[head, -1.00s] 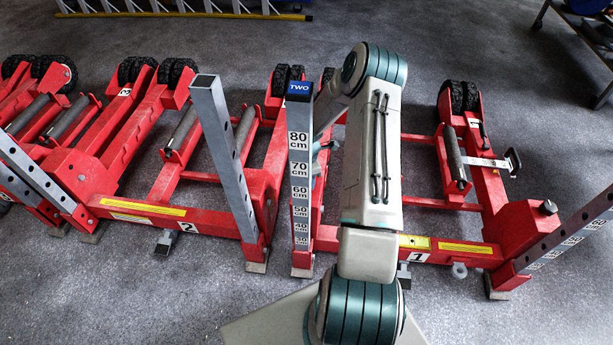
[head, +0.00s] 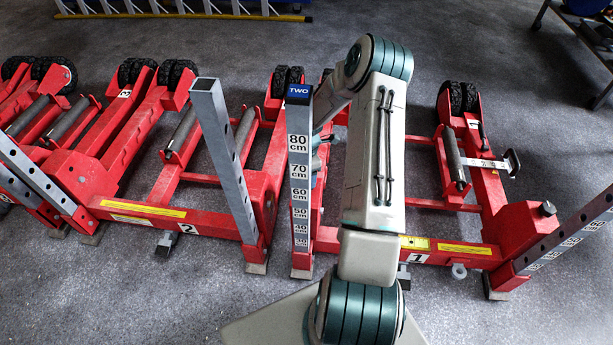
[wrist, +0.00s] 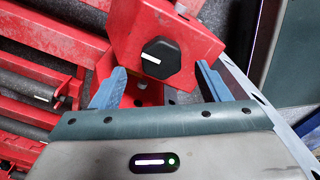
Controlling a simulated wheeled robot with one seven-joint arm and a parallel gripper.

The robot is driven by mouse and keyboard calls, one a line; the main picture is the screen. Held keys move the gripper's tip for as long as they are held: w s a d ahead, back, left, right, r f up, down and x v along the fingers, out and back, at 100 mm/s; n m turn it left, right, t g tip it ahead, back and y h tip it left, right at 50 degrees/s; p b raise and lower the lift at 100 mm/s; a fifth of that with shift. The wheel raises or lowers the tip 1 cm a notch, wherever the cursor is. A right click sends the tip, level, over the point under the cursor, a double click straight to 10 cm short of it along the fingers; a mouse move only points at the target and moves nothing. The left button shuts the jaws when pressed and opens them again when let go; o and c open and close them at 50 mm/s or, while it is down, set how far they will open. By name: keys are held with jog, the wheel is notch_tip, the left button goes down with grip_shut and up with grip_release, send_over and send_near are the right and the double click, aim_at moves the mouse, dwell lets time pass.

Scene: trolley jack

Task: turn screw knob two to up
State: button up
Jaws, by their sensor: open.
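A black hexagonal screw knob (wrist: 161,57) sits on a red block (wrist: 198,40) in the wrist view. A white mark on its face runs roughly sideways and lies toward the left side. My gripper (wrist: 161,68) is open, with one blue finger on each side of the knob's lower part; I cannot tell whether either finger touches it. In the head view the knob is not visible, and my arm hides most of the gripper. A blue sign reading TWO (head: 299,91) tops the grey post with height marks (head: 300,170).
Red trolley jacks stand side by side on the grey floor (head: 120,290). The jack marked 1 (head: 440,245) is at the right, the jack marked 2 (head: 160,212) at the left. Upright grey posts (head: 222,150) rise close to my arm. A ladder (head: 185,12) lies at the back.

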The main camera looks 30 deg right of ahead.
notch_tip(320, 180, up, 10)
jog(key=p, duration=0.1)
jog(key=shift+r, duration=0.25)
